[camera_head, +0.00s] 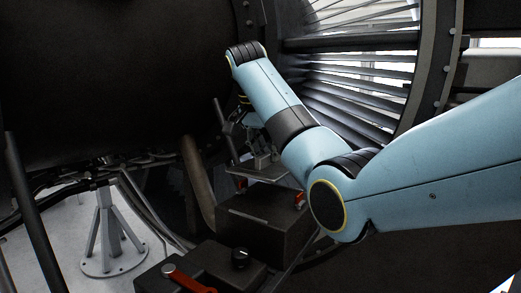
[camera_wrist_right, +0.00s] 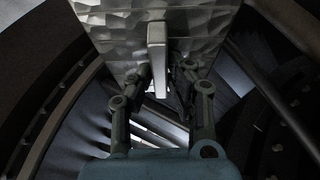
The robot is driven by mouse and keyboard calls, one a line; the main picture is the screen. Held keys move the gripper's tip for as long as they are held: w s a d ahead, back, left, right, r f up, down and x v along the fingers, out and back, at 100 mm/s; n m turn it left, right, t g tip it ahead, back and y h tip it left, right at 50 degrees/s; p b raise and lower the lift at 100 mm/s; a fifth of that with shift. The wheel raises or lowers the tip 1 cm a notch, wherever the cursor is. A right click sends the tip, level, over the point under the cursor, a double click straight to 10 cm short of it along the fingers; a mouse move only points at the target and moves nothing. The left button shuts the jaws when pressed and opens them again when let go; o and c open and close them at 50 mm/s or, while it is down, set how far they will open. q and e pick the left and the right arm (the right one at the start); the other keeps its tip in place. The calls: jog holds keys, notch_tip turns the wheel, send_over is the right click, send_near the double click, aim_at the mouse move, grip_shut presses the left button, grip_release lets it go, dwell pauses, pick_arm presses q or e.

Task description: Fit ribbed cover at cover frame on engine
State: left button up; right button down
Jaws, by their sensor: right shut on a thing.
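The ribbed cover shows in the right wrist view as a silver, faceted plate (camera_wrist_right: 105,30) with a pale upright bar (camera_wrist_right: 157,45) on its face. My right gripper (camera_wrist_right: 161,82) is shut on this bar at the plate's lower edge. In the head view my right gripper (camera_head: 257,141) hangs below the wrist, partly hidden by my arm, with a small light plate (camera_head: 254,167) under it. The engine (camera_head: 110,75) is a large dark cylinder at the left with a vaned ring (camera_head: 355,75) at the right. I cannot make out the cover frame. My left gripper is not in view.
A dark box (camera_head: 265,222) with red parts stands below the gripper. Another box (camera_head: 150,280) with a red handle (camera_head: 187,279) and black knob is in front. A grey stand (camera_head: 108,240) is at the left on pale floor. Pipes run under the engine.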

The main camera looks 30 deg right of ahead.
aim_at(267, 167)
jog(key=shift+s+r, duration=0.15)
jog(key=shift+s, duration=0.15)
jog(key=shift+s+r, duration=0.1)
jog(key=shift+s, duration=0.2)
jog(key=shift+w+a, duration=0.1)
jog(key=shift+w, duration=0.05)
jog(key=shift+w+f, duration=0.15)
jog(key=shift+f, duration=1.8)
jog(key=shift+f+b, duration=0.3)
jog(key=shift+f, duration=0.6)
jog(key=shift+r, duration=0.15)
pick_arm(q)
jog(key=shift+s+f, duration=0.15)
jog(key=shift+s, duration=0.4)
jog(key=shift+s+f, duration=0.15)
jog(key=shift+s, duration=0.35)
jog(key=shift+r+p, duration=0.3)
jog(key=shift+p, duration=0.05)
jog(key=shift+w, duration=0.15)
